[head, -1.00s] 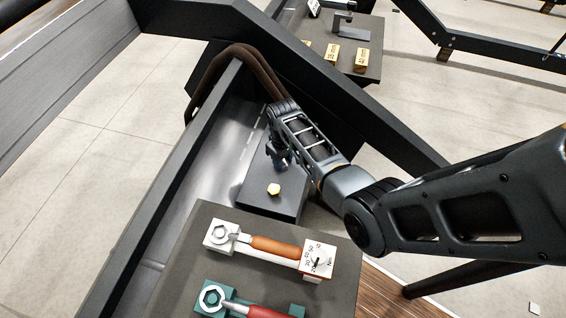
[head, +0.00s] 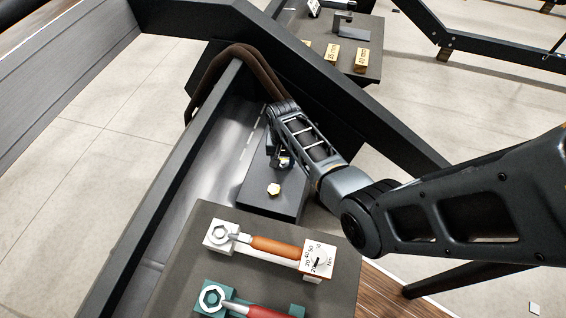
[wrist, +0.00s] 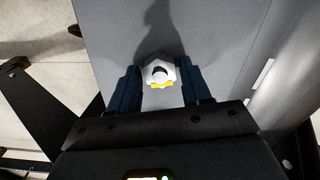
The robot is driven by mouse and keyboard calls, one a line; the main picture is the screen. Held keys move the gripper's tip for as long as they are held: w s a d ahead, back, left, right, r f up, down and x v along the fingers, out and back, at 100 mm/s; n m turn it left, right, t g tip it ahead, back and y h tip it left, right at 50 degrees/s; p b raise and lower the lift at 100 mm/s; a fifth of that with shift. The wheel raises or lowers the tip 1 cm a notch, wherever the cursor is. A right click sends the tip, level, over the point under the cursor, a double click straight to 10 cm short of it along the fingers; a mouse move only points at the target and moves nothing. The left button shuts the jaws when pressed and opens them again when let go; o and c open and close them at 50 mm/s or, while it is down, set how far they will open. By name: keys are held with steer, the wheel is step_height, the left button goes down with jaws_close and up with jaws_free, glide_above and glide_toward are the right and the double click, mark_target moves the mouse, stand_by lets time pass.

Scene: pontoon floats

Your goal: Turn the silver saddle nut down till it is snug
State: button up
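The silver saddle nut (wrist: 157,70) is a pale hexagon with a dark centre in the wrist view, with a bit of yellow at its near edge. My gripper (wrist: 160,82) has its two dark blue fingers on either side of the nut, close against its sides; it looks shut on the nut. In the head view my gripper (head: 277,155) points down over the far part of a dark plate (head: 262,196), and the nut (head: 284,162) shows partly beside a finger. Its thread and seat are hidden.
A grey board (head: 200,262) in front carries an orange-handled wrench with a dial (head: 270,245) and a red-handled one (head: 250,308). Black beams (head: 170,180) and brown hoses (head: 225,60) surround the work.

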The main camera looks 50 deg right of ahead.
mark_target(283, 163)
steer(key=shift+o, duration=0.5)
steer(key=shift+r, duration=0.1)
steer(key=shift+r, duration=2.95)
step_height(283, 163, up, 8)
steer(key=shift+f, duration=0.2)
